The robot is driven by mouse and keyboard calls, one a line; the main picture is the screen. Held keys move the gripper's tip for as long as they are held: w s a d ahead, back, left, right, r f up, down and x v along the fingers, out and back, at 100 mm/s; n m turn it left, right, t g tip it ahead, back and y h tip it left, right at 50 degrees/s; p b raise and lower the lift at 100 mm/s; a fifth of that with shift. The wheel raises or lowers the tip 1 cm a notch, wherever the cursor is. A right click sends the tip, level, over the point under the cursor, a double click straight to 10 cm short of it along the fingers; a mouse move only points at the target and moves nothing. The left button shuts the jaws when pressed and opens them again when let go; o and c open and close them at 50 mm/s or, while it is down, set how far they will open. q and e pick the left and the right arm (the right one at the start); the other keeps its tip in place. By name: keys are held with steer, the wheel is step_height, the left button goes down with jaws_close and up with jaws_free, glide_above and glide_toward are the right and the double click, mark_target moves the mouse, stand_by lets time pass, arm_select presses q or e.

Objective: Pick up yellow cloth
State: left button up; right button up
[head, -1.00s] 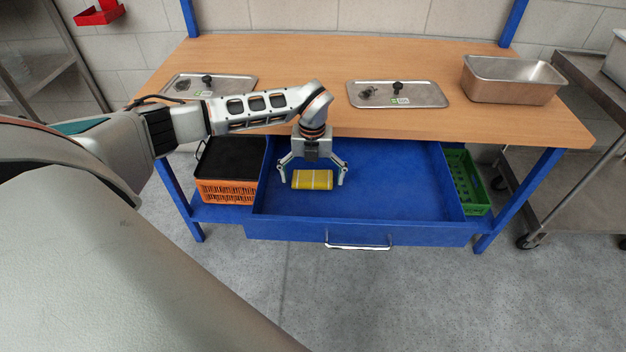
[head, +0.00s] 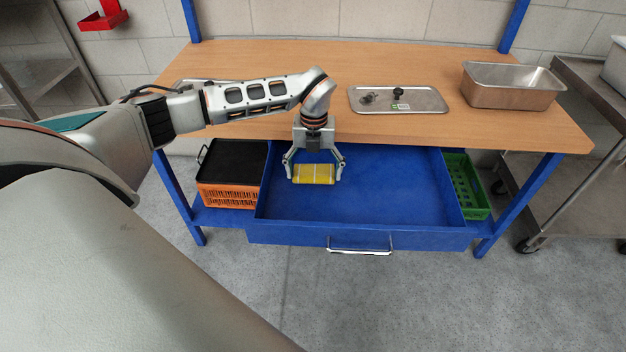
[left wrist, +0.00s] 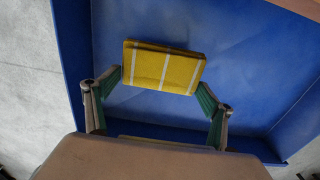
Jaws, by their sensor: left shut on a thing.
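The yellow cloth (head: 313,174) is a folded pad with pale stripes. My left gripper (head: 315,177) is shut on it, with one finger at each end, over the open blue drawer (head: 400,200). In the left wrist view the cloth (left wrist: 163,66) sits between the two green-padded fingertips of the left gripper (left wrist: 163,82), with the blue drawer floor behind it. How far the cloth is above the floor is hard to tell. My right gripper is not in view.
The wooden tabletop (head: 240,60) overhangs the drawer's back. On it are a steel lid (head: 425,97) and a steel pan (head: 510,85). An orange crate (head: 225,195) with a black tray (head: 232,160) stands left of the drawer, a green crate (head: 468,188) right.

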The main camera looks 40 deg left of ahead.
mark_target(314, 174)
arm_select(q)
step_height(314, 174, up, 16)
steer(key=p, duration=0.1)
steer(key=shift+f+p, duration=0.25)
steer(key=shift+p, duration=0.15)
steer(key=o, duration=0.5)
steer(key=c, duration=0.4)
